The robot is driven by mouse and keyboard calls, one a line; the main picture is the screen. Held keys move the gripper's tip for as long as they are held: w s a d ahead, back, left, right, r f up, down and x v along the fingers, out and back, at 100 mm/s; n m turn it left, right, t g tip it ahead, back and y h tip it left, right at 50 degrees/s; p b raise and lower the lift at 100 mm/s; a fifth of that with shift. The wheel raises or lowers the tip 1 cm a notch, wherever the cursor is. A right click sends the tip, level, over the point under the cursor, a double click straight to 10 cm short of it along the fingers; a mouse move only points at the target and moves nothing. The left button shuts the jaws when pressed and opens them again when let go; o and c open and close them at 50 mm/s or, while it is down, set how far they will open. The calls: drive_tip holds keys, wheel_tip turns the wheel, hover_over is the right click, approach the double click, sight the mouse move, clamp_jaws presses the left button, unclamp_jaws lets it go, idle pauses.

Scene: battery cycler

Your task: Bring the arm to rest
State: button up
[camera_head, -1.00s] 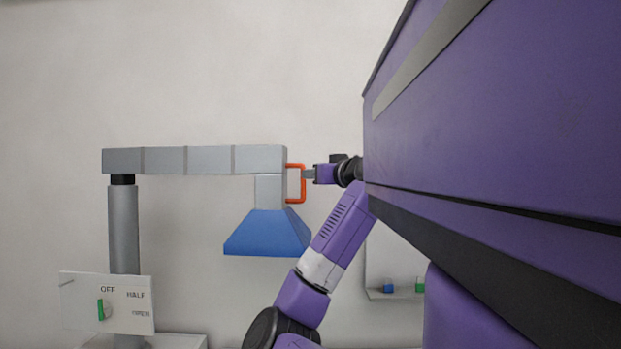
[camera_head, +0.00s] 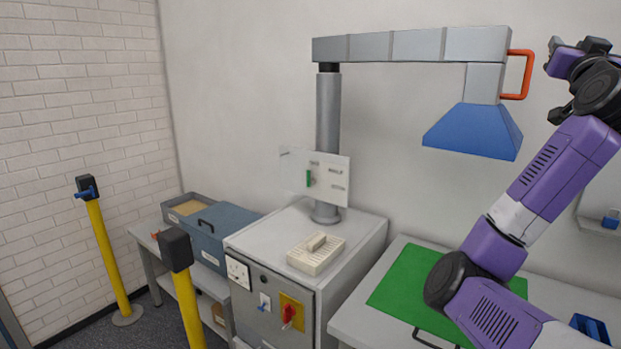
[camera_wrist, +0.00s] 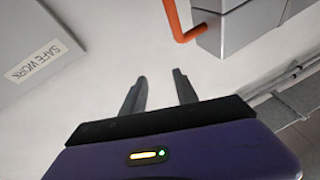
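My arm reaches up from the lower right in the head view, its elbow bent. My gripper (camera_wrist: 160,92) shows in the wrist view with its two dark fingers apart and nothing between them. In the head view the wrist is at the upper right, and the fingertips are not clearly seen there. The orange handle (camera_head: 527,75) on the grey extraction arm (camera_head: 420,45) is left of my wrist, with a visible gap. The handle also shows in the wrist view (camera_wrist: 174,18), above and right of the fingers, apart from them.
A blue hood (camera_head: 472,131) hangs below the grey arm. A green mat (camera_head: 402,290) lies on the bench under my arm. Yellow posts (camera_head: 112,255) stand at left.

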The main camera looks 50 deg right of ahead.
drive_tip(key=w+a+f+n+t+y, duration=0.1)
drive_tip(key=w+a+f+n+t, duration=0.25)
drive_tip(key=w+a+f, duration=0.6)
drive_tip(key=w+a+f+n+t+y, duration=0.1)
drive_tip(key=w+a+f+n+t, duration=0.35)
drive_tip(key=w+f, duration=0.85)
drive_tip(key=w+a+f+n+t+y, duration=0.15)
drive_tip(key=a+f+t+y, duration=0.25)
drive_tip(key=a+f, duration=0.75)
drive_tip(key=s+a+f+n+t+y, duration=0.15)
drive_tip(key=a+f+y, duration=0.35)
drive_tip(key=a, duration=0.6)
drive_tip(key=s+a+f+n+t+y, duration=0.1)
drive_tip(key=s+a+f+n+y, duration=0.15)
drive_tip(key=a+f, duration=0.55)
drive_tip(key=s+a+f+n+g+y, duration=0.2)
drive_tip(key=s+a+f+y, duration=0.2)
drive_tip(key=s+a, duration=0.3)
drive_tip(key=s+a+f+n+g+y, duration=0.2)
drive_tip(key=s+a+f+y, duration=0.2)
drive_tip(key=s+a, duration=0.4)
drive_tip(key=a+f, duration=0.1)
drive_tip(key=a, duration=0.2)
drive_tip(key=shift+f, duration=0.35)
drive_tip(key=shift+d+y, duration=0.2)
drive_tip(key=shift+y, duration=0.05)
